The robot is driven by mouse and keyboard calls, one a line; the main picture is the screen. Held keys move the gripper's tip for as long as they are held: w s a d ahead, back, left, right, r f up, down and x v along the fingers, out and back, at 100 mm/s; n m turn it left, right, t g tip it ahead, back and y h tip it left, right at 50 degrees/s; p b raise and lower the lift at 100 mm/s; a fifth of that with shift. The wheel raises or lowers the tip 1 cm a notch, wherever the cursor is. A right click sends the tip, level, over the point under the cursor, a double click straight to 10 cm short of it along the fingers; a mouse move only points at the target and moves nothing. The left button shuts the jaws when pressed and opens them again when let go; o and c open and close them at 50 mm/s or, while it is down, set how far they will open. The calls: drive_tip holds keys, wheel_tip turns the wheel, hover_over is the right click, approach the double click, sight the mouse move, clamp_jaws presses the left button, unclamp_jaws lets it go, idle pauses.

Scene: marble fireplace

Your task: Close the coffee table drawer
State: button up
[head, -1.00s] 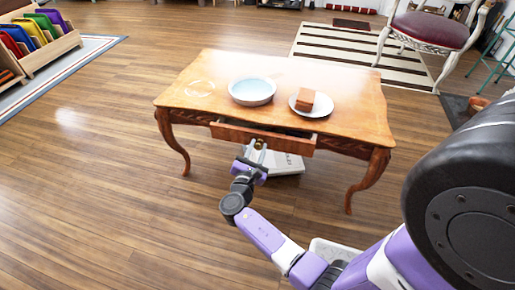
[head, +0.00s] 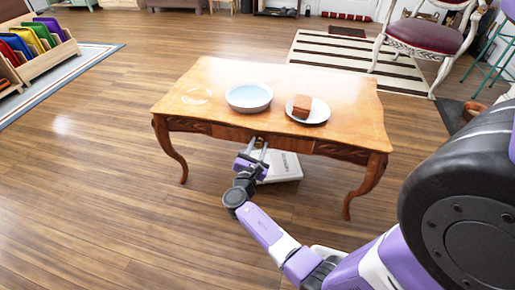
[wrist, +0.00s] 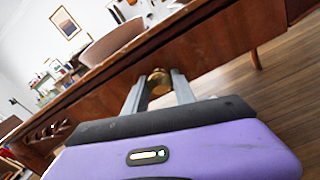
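The wooden coffee table (head: 340,105) stands on the plank floor. Its drawer front (head: 288,144) now looks flush with the apron in the head view, with no visible gap above it. In the wrist view the drawer front (wrist: 215,60) fills the space ahead, and its round brass knob (wrist: 159,82) sits between my two fingers. My gripper (head: 257,152) is at the knob, pointing at the drawer. The fingers of my gripper (wrist: 158,92) stand apart on either side of the knob, with some gap showing. Any light contact is unclear.
A pale blue bowl (head: 249,96) and a white plate (head: 318,112) with a brown block (head: 302,106) stand on the table. A light box-like object (head: 284,167) lies under it. A chair (head: 425,38) stands at the back right.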

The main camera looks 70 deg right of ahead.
drive_tip(key=shift+o, duration=1.2)
drive_tip(key=shift+d, duration=0.15)
drive_tip(key=shift+s, duration=0.1)
drive_tip(key=shift+s, duration=0.15)
drive_tip(key=a+p, duration=0.2)
drive_tip(key=a, duration=0.6)
drive_tip(key=shift+p, duration=0.3)
